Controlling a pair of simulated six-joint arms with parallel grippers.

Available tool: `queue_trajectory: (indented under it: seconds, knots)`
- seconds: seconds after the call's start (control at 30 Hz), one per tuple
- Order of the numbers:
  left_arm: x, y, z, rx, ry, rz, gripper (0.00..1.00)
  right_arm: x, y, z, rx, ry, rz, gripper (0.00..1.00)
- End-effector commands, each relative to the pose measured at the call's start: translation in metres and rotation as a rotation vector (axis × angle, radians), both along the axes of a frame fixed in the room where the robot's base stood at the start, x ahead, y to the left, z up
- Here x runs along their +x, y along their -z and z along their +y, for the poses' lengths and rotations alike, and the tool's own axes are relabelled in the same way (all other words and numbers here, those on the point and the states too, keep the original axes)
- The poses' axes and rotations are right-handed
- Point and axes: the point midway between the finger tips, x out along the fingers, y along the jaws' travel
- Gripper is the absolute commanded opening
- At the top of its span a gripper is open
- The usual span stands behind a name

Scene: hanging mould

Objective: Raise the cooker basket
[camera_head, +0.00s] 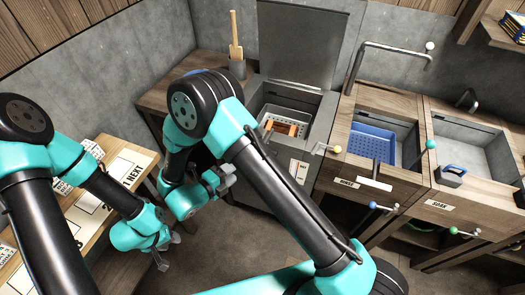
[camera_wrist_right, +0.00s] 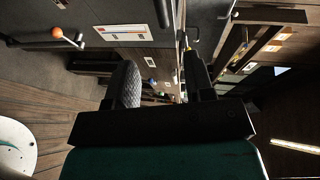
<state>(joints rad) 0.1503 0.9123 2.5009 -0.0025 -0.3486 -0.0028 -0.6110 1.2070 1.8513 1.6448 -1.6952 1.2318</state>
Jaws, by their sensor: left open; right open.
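The grey cooker (camera_head: 327,106) stands at the back centre with its lid (camera_head: 305,40) up. A perforated basket (camera_head: 271,117) with an orange-brown piece (camera_head: 284,128) in or on it sits low inside. A lever with a yellowish ball (camera_head: 337,149) sticks out at the cooker's front right corner. An orange ball on a lever (camera_wrist_right: 57,33) shows at the upper left of the right wrist view. My right gripper (camera_head: 224,179) is open and empty, left of the cooker's front; its fingers (camera_wrist_right: 160,80) show apart. My left gripper (camera_head: 168,256) is open and empty, lower left.
The rinse basin (camera_head: 402,125) with a blue perforated basket (camera_head: 373,142) and the soak basin (camera_head: 480,150) stand right of the cooker, with more ball-ended levers in front. A tap (camera_head: 385,47) arches above. A wooden table (camera_head: 88,225) with cards lies left. My right forearm crosses before the cooker.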

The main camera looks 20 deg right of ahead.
Motion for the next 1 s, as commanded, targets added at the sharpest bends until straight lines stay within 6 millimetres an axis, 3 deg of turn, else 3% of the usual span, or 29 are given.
queue_trajectory:
  seconds: [0.47, 0.67, 1.0]
  knots:
    - [0.0, 0.0, 0.0, 0.0, 0.0, 0.0, 0.44, 0.001, 0.0, -0.003, -0.002, 0.009, -0.005, 0.48]
    - [0.0, 0.0, 0.0, 0.0, 0.0, 0.0, 0.44, 0.011, 0.004, -0.022, -0.002, 0.01, -0.005, 0.48]
    - [0.0, 0.0, 0.0, 0.0, 0.0, 0.0, 0.44, 0.039, 0.014, -0.07, -0.001, 0.011, -0.004, 0.48]
